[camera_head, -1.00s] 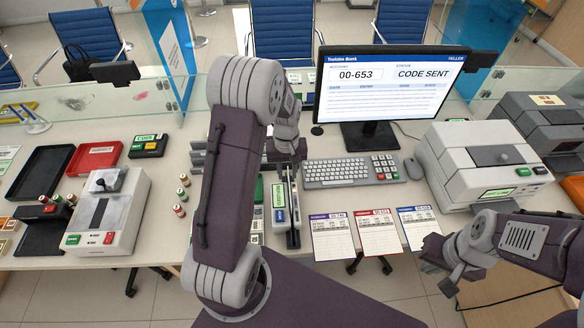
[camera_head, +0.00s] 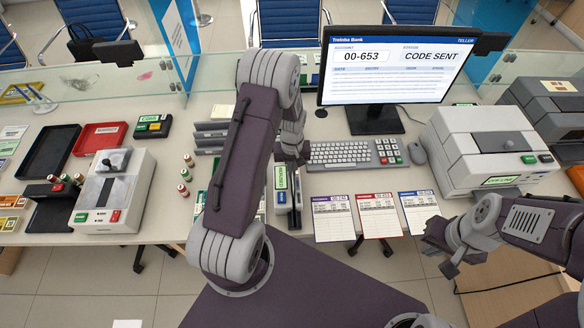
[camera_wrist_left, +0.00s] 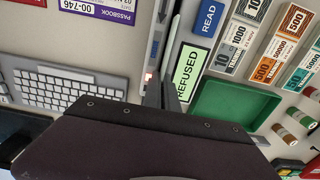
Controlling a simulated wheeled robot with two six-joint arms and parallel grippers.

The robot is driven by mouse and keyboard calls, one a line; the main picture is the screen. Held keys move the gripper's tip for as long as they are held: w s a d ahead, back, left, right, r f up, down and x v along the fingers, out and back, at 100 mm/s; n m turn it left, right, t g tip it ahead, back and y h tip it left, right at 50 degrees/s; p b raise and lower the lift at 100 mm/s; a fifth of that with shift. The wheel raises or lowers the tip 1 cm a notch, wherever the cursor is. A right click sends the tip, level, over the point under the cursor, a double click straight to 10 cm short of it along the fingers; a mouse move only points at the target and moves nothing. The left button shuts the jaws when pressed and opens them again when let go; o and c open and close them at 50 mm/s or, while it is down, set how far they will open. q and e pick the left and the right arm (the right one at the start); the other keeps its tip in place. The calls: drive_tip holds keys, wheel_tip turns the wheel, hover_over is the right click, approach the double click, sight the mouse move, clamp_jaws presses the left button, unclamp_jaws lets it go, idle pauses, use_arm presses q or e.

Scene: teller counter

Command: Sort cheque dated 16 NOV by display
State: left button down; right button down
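The monitor (camera_head: 395,70) shows account 00-653 and status CODE SENT. My left gripper (camera_head: 292,152) is over the back of a narrow slotted reader (camera_head: 282,205). In the left wrist view the two fingers (camera_wrist_left: 162,92) are close together over the slot. A thin pale strip (camera_wrist_left: 170,48) runs along the slot to the fingertips; I cannot tell whether it is a cheque edge-on or is gripped. The reader's green label (camera_wrist_left: 189,72) says REFUSED, beside a blue READ label (camera_wrist_left: 208,18). No 16 NOV date is legible. My right gripper (camera_head: 441,252) is open and empty at the counter's front right.
Purple (camera_head: 333,217), red (camera_head: 378,215) and blue (camera_head: 420,210) passbook sheets lie right of the reader. Black (camera_head: 48,152) and red (camera_head: 99,139) trays and a stamping machine (camera_head: 115,192) stand left. A keyboard (camera_head: 340,155) and a grey printer-like machine (camera_head: 490,150) stand right.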

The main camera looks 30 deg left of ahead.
idle(0.3)
use_arm(q)
wheel_tip(320, 180, up, 12)
drive_tip(key=p, duration=0.9)
drive_tip(key=shift+f+p, duration=0.25)
drive_tip(key=shift+p, duration=0.05)
idle(0.4)
